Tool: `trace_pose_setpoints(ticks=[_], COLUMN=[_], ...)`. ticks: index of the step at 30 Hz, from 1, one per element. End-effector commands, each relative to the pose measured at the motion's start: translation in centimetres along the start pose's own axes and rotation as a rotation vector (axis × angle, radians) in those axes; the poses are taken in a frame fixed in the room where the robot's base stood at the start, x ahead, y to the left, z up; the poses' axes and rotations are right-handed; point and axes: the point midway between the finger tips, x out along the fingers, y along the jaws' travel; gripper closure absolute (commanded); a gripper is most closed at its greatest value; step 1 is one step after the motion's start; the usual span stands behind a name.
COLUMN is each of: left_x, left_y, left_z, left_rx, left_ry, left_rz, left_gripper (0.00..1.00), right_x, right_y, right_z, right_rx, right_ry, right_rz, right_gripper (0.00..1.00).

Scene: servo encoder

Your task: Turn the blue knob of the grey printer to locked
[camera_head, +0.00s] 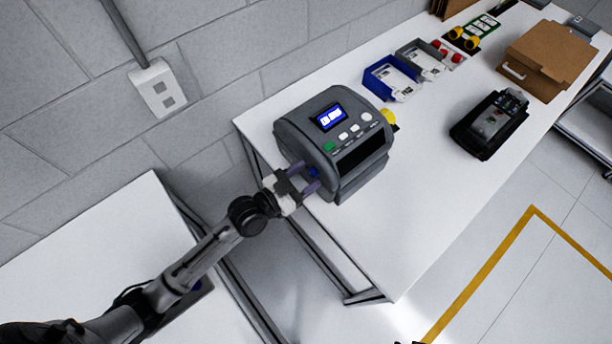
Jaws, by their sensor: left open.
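The grey printer (352,175) stands on the white table near its left end, with a lit blue screen (330,117) on top. The blue knob (313,172) is on the printer's left side, low down, and shows small and dark. My left gripper (308,177) reaches in from the lower left, its two purple fingers open at the printer's side. The knob shows between or just beyond the fingertips; I cannot tell whether they touch it. The knob's marking and turn position are too small to read.
Behind the printer on the white table (400,230) are a blue bin (385,80), a grey bin (425,58), a black device (490,122) and a cardboard box (545,62). A second white table (90,250) is at left. The front table area is clear.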

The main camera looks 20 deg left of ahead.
Motion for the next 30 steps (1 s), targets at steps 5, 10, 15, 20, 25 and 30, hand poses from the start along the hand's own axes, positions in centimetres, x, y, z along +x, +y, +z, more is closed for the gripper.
trace_pose_setpoints(ticks=[5, 10, 15, 20, 25, 30], left_x=[0.35, 0.35, 0.33, 0.33, 0.32, 0.32], left_y=[0.01, 0.00, 0.00, 0.00, 0.00, -0.01], left_z=[0.02, 0.01, 0.01, 0.02, 0.02, 0.00], left_rx=[0.000, 0.000, 0.000, 0.000, 0.000, -0.003], left_ry=[-0.001, -0.001, -0.001, -0.001, -0.001, -0.001], left_rz=[0.000, 0.000, 0.000, 0.000, 0.000, 0.000], left_gripper=[0.47, 0.47, 0.59, 0.75, 0.91, 0.96], right_x=[0.09, 0.09, 0.09, 0.10, 0.10, 0.07], right_y=[-0.11, -0.22, -0.29, -0.29, -0.27, -0.15], right_z=[0.02, 0.01, 0.00, 0.01, 0.02, 0.03], right_rx=[0.003, 0.007, 0.009, 0.008, 0.008, 0.004], right_ry=[0.000, 0.000, 0.000, 0.000, -0.001, -0.001], right_rz=[-0.003, -0.006, -0.007, -0.007, -0.007, -0.004], right_gripper=[0.57, 0.57, 0.57, 0.57, 0.57, 0.57])
